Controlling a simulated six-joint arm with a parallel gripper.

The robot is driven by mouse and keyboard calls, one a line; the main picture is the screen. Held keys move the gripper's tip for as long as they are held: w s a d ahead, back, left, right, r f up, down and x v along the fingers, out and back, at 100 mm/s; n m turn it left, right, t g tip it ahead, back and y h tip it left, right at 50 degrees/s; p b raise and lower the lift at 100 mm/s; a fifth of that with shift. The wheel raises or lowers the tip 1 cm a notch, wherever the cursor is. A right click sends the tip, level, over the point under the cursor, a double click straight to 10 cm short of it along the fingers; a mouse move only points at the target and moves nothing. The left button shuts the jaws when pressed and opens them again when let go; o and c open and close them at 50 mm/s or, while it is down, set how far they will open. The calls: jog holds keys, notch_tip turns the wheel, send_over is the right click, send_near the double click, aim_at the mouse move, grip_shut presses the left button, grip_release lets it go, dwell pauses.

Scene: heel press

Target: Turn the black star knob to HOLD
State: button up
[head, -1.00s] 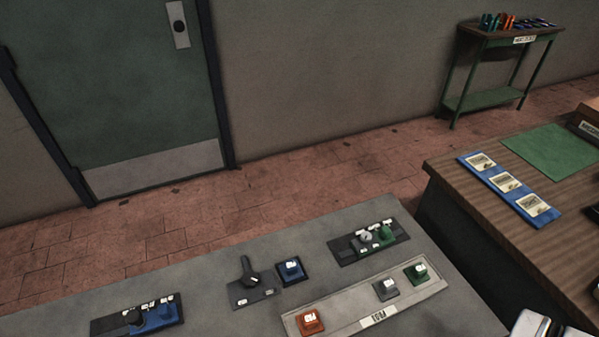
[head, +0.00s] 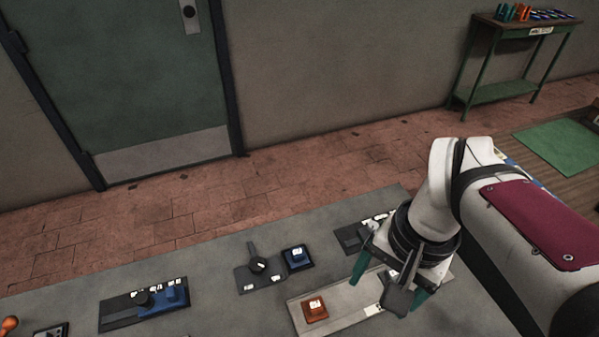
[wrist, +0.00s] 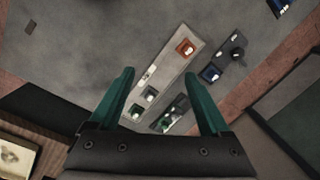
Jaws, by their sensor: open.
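A round black knob (head: 143,298) sits on a dark and blue plate with small white labels at the left of the grey bench. Its star shape and label words are too small to make out. A second black control with a lever (head: 257,265) stands on a dark plate near the bench middle; it also shows in the wrist view (wrist: 237,53). My gripper (head: 390,284) is open and empty, above the right part of the bench, well right of both black controls. In the wrist view its two green fingers (wrist: 160,73) are spread over the bench.
A blue button (head: 297,257) is beside the lever control. A pale panel (head: 345,307) carries an orange button (head: 315,309) and, in the wrist view, grey and green buttons. Another dark plate (head: 350,239) is partly hidden by my arm. An orange knob (head: 10,324) is at the lower left.

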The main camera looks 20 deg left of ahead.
jog(key=w+a+f+n, duration=0.1)
jog(key=w+a+n, duration=0.1)
jog(key=w+a, duration=0.5)
jog(key=n+h, duration=0.1)
jog(key=n, duration=0.2)
send_near(257, 264)
jog(key=shift+t, duration=0.3)
jog(key=f, duration=0.8)
jog(key=shift+s+f, duration=0.25)
grip_shut()
